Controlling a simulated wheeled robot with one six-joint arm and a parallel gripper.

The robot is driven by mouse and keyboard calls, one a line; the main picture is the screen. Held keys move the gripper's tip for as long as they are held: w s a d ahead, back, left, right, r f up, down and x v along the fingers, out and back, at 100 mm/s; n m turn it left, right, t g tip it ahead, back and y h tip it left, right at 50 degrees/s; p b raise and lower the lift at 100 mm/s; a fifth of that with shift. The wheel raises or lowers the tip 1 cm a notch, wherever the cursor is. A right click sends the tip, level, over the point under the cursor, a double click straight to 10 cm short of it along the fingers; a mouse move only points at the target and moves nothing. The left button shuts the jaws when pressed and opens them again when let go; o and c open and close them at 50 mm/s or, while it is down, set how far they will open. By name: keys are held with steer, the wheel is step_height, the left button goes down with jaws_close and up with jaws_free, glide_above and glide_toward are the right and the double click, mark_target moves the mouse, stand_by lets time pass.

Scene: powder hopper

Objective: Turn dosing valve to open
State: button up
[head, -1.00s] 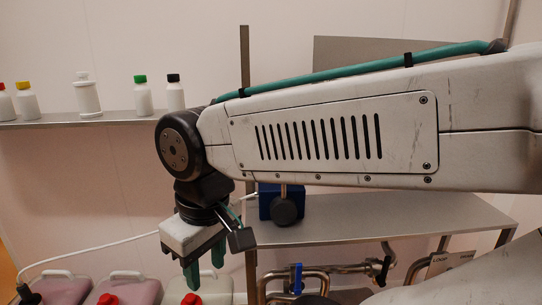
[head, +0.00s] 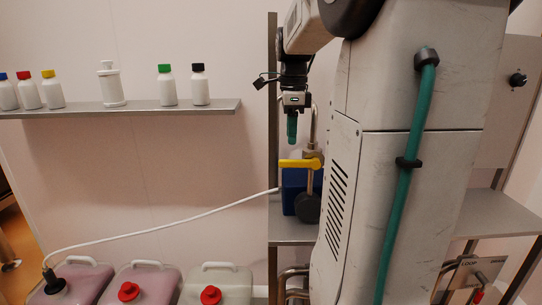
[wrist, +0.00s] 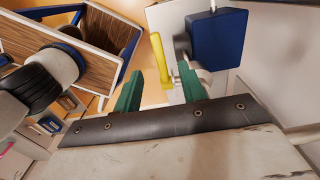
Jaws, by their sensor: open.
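The dosing valve shows a yellow lever handle (head: 298,163) at the end of a metal pipe, above a blue box (head: 290,190). In the head view the handle lies level and points left. My gripper (head: 292,138) hangs above it with green fingers pointing down and a small gap between. In the wrist view the two green fingers (wrist: 160,90) are spread apart, and the yellow handle (wrist: 160,58) shows beyond the space between them. No contact shows. The valve body is partly hidden behind a finger.
A metal post (head: 272,130) stands close left of the valve. A shelf (head: 150,109) with several bottles is at left. My arm hides the area right of the valve.

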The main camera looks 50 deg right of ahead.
mark_target(290, 160)
step_height(290, 160, down, 7)
steer(key=shift+f, duration=0.1)
stand_by(0.3)
